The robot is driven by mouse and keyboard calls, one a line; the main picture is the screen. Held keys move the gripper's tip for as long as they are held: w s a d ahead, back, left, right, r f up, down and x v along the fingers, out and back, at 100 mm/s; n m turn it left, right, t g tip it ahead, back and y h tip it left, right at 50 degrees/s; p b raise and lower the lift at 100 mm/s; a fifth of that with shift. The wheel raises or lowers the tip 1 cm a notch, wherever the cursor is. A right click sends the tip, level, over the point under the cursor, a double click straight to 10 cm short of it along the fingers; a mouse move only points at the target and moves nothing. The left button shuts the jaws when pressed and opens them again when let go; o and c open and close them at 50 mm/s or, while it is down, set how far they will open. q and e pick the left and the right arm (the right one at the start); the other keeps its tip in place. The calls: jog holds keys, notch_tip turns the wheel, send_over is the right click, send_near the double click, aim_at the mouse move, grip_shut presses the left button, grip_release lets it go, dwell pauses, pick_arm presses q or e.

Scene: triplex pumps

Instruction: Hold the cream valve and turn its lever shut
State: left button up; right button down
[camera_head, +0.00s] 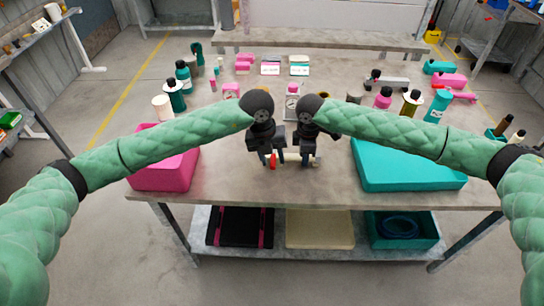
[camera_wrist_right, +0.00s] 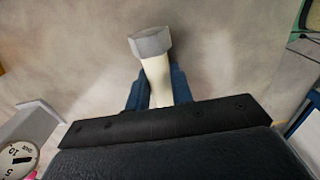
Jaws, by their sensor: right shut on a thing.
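The cream valve (camera_head: 292,157) is at the front middle of the table, between my two grippers. Its red lever (camera_head: 273,160) shows at the left gripper's fingers. My right gripper (camera_head: 306,162) is shut on the valve's right part. In the right wrist view the cream valve body (camera_wrist_right: 156,80) sits between the blue fingers, with its grey end fitting (camera_wrist_right: 150,43) sticking out past them. My left gripper (camera_head: 273,164) is at the lever; whether its fingers are closed on it is too small to tell. The rest of the valve is hidden behind the grippers.
A pink bin (camera_head: 165,172) stands left and a teal tray (camera_head: 410,170) right on the table. Bottles, gauges and pink parts stand farther back, including a dial gauge (camera_head: 292,103) behind the grippers. The table front between bin and tray is mostly clear.

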pick_arm(q)
jog(key=shift+r, duration=0.1)
notch_tip(320, 180, up, 12)
jog(key=a, duration=0.2)
jog(key=shift+a+f, duration=0.15)
jog(key=shift+f, duration=0.1)
pick_arm(e)
jog(key=c, duration=1.1)
grip_release()
jog(key=shift+c, duration=0.2)
jog(key=shift+r, duration=0.15)
